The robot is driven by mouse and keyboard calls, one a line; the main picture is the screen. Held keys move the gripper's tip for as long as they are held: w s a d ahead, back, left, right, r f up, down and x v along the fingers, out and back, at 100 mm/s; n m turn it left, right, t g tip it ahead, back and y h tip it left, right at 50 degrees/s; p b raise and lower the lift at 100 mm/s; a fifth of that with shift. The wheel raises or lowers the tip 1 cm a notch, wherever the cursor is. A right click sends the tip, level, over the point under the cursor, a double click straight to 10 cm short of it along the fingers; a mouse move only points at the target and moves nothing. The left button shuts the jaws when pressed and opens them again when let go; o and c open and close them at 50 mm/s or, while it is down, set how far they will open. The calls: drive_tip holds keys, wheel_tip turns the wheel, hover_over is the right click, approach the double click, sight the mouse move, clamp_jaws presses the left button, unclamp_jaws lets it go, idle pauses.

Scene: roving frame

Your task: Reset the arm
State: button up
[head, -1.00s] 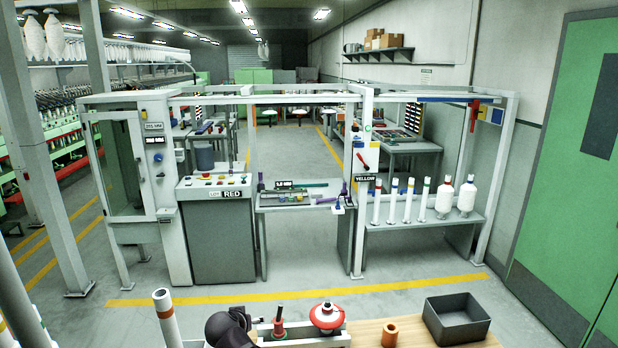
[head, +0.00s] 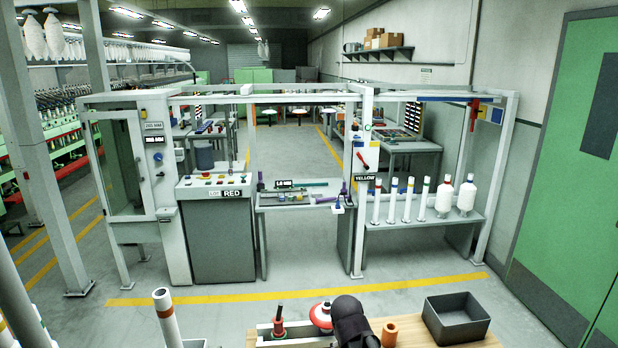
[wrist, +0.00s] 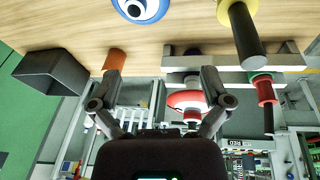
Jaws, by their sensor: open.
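My gripper (wrist: 160,80) is open in the wrist view, its two dark fingers spread wide with nothing between their tips. A red and white bobbin (wrist: 188,101) shows behind the right finger, apart from it as far as I can tell. In the head view a dark part of my arm (head: 353,322) stands at the bottom, just right of the same bobbin (head: 320,315) and covering part of it. The fingertips cannot be made out in the head view.
On the wooden table (head: 405,331) are an orange cylinder (head: 389,334), a dark open bin (head: 456,318) and a red spool on a spindle (head: 278,325). The wrist view also shows a blue ringed disc (wrist: 141,8) and a yellow-collared black peg (wrist: 245,38).

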drive_tip(key=s+d+f+g+y+b, duration=0.1)
drive_tip(key=s+d+f+g+b, duration=0.1)
drive_tip(key=s+d, duration=0.4)
drive_tip(key=shift+s+f+g+y+b, duration=0.3)
drive_tip(key=shift+s+f+b, duration=0.3)
drive_tip(key=shift+f, duration=0.25)
drive_tip(key=shift+d, duration=0.1)
idle(0.6)
